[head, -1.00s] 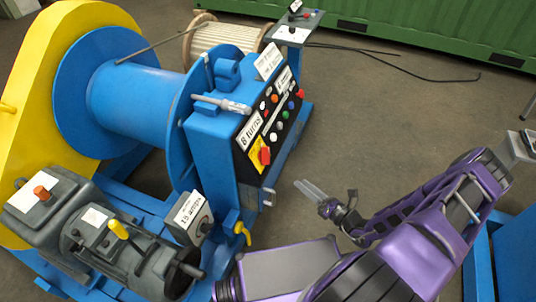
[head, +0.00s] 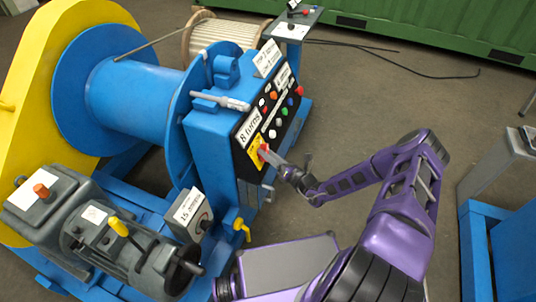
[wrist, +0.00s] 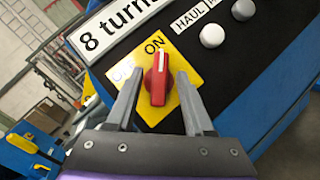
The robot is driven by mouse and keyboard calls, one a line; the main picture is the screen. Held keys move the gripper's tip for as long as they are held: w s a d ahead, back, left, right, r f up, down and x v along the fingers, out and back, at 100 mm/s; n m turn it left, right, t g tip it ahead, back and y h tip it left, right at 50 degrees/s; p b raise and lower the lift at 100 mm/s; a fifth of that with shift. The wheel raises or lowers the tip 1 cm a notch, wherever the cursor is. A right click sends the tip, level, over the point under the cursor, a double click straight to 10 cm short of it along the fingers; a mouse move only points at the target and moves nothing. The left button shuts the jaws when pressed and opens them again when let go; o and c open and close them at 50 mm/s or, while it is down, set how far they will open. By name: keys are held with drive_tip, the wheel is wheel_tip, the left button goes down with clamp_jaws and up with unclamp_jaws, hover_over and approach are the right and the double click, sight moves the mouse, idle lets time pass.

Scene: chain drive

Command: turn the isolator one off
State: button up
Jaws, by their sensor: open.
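The isolator is a red rotary handle (wrist: 157,80) on a yellow plate (wrist: 183,73) marked OFF and ON. In the wrist view its white pointer line points up toward ON, and OFF lies to its left. My gripper (wrist: 158,95) is open, with one finger on each side of the red handle; I cannot tell whether either finger touches it. In the head view my gripper (head: 277,161) reaches the red handle (head: 263,151) on the black panel of the blue winch, and the fingers partly cover the yellow plate (head: 253,153).
Above the isolator is a white "8 turns" label (wrist: 120,22). In the head view a yellow-handled valve (head: 241,228) and a grey box (head: 193,212) stand below the panel. Open floor lies to the right.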

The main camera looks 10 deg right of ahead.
drive_tip(key=shift+w+a, duration=0.1)
drive_tip(key=shift+w, duration=0.05)
drive_tip(key=shift+c, duration=0.3)
clamp_jaws()
